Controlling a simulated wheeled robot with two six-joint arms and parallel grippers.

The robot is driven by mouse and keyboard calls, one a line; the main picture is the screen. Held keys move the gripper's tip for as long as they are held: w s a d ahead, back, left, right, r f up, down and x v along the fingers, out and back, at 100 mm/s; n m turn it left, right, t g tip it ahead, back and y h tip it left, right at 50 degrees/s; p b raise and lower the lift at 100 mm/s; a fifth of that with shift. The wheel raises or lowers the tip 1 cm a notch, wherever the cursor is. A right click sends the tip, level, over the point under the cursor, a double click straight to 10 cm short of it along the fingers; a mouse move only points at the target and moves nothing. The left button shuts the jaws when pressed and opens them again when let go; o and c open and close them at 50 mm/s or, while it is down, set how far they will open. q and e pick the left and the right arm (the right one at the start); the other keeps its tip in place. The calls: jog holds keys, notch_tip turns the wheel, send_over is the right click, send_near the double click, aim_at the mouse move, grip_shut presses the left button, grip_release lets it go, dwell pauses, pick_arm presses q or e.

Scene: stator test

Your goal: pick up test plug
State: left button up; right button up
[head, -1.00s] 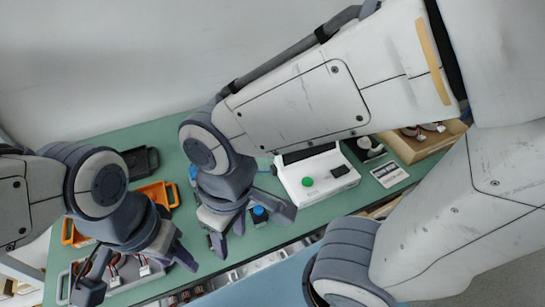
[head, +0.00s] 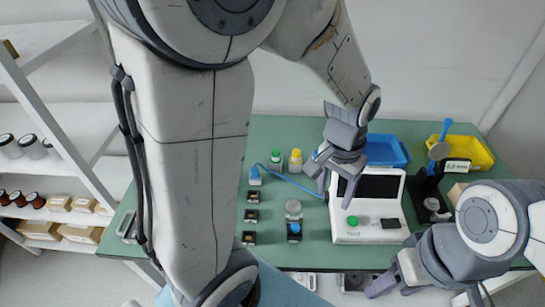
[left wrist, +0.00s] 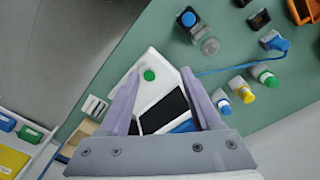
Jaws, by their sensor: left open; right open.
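The test plug (head: 254,178) appears to be the blue-topped piece on the green table, left of the white tester (head: 366,233). A blue cable (head: 292,181) runs from it towards the tester. It also shows in the left wrist view (left wrist: 274,41), right of my fingers. My left gripper (head: 337,190) is open and empty over the tester's left back corner, well to the right of the plug. In the left wrist view the tester lies beneath its spread fingers (left wrist: 160,76). My right gripper (head: 420,292) is open at the table's front edge; its lower part is cut off.
Bottles with green (head: 276,159) and yellow (head: 296,161) caps stand behind the plug. Small dark sockets (head: 252,215), a clear jar (head: 293,209) and a blue-topped block (head: 294,232) stand in front. Blue (head: 388,150) and yellow (head: 465,150) bins stand behind the tester.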

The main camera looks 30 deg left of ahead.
pick_arm(q)
jog(key=w+a+n+p, duration=0.1)
jog(key=w+a+n, duration=0.1)
jog(key=w+a, duration=0.4)
jog(key=n+p, duration=0.4)
jog(key=n, duration=0.2)
send_over(255, 168)
notch_tip(255, 168, down, 6)
jog(key=shift+y, duration=0.3)
jog(key=f, duration=0.5)
jog(key=shift+s+a+p, duration=0.1)
jog(key=shift+a+p, duration=0.25)
jog(key=shift+p, duration=0.05)
jog(key=shift+f, duration=0.6)
jog(key=f, duration=0.1)
jog(key=f+p, duration=0.2)
jog(key=f, duration=0.1)
jog(key=shift+d, duration=0.3)
jog(key=shift+f, duration=0.55)
grip_shut()
pick_arm(e)
notch_tip(255, 168, up, 10)
jog(key=shift+f, duration=0.25)
